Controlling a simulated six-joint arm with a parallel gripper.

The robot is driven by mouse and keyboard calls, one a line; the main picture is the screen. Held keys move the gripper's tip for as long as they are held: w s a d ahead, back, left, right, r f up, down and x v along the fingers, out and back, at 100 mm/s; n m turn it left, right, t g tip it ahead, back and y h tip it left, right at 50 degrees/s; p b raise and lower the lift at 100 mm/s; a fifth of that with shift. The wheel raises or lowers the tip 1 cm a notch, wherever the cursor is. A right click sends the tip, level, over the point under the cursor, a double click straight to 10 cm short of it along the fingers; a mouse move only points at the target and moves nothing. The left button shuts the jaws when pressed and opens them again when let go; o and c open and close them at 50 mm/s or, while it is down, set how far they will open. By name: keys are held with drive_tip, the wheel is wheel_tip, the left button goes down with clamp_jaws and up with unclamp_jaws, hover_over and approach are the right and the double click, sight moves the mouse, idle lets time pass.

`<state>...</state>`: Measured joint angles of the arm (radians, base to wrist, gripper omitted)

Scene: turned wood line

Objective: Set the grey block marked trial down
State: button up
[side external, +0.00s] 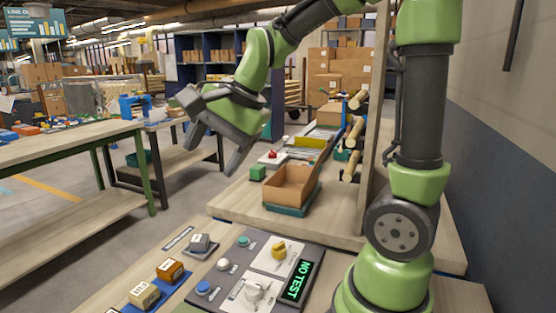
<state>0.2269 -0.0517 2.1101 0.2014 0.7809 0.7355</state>
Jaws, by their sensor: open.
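A grey block (200,243) with a pale label sits at the back of the row of blocks on the front bench; its lettering is too small to read. It rests upright on a dark pad, apart from the orange block. My gripper (210,162) is open and empty, well above the bench, with its fingers pointing down. Nothing is between the fingers, and the gripper does not touch the grey block.
An orange block (171,271) and a cream block (146,295) stand nearer. A dark panel (232,252) holds coloured buttons, a yellow piece (279,251), a whitish piece (256,290) and a display (298,280) reading NO TEST. An open cardboard box (290,187) stands behind.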

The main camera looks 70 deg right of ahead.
drive_tip(key=s+a+r+n, duration=0.1)
drive_tip(key=s+a+n, duration=0.1)
drive_tip(key=s+n, duration=0.4)
drive_tip(key=s+a+r+n+t, duration=0.1)
drive_tip(key=s+a+n, duration=0.1)
drive_tip(key=s+n, duration=0.4)
drive_tip(key=shift+s+a+t, duration=0.3)
drive_tip(key=shift+s+a, duration=0.1)
drive_tip(key=shift+s, duration=0.15)
idle(1.0)
